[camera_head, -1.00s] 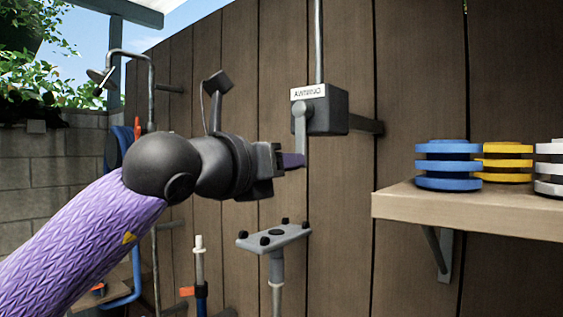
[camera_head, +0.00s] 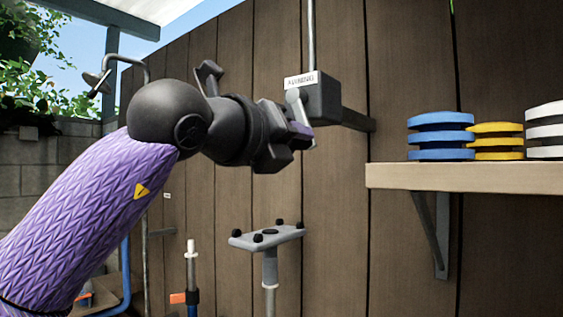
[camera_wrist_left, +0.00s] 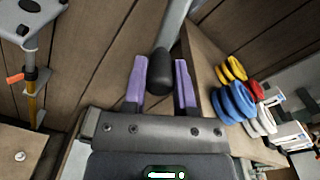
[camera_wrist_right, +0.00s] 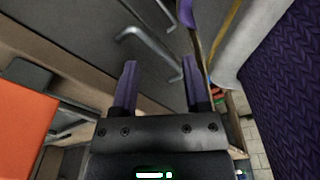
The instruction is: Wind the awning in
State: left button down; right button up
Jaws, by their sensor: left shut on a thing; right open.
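A dark box labelled as the awning's (camera_head: 325,98) is fixed to the wooden wall, with a pole rising from its top. A short grey crank arm (camera_head: 294,98) hangs from its front, slanting down to the right. My left gripper (camera_head: 301,133) is at the crank's lower end, just below the box. In the left wrist view, the dark crank knob (camera_wrist_left: 161,72) sits between the purple fingers (camera_wrist_left: 161,85), which are shut on it. My right gripper (camera_wrist_right: 156,85) shows only in the right wrist view, open with nothing between its fingers. The awning cloth is not clearly seen.
A wooden shelf (camera_head: 470,178) on the right holds blue (camera_head: 440,136), yellow (camera_head: 497,141) and white (camera_head: 545,131) stacked discs. A grey plate on a post (camera_head: 267,237) stands below my left gripper. An outdoor shower pipe (camera_head: 128,55) is at the left.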

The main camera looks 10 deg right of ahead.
pick_arm(q)
jog(key=shift+s+d+r+n+b, duration=0.25)
jog(key=shift+s+d+n+b, duration=0.15)
jog(key=shift+n, duration=0.4)
jog(key=shift+s+d+r+n, duration=0.15)
jog(key=shift+s+r+n, duration=0.1)
jog(key=shift+n, duration=0.25)
jog(key=shift+c, duration=2)
grip_release()
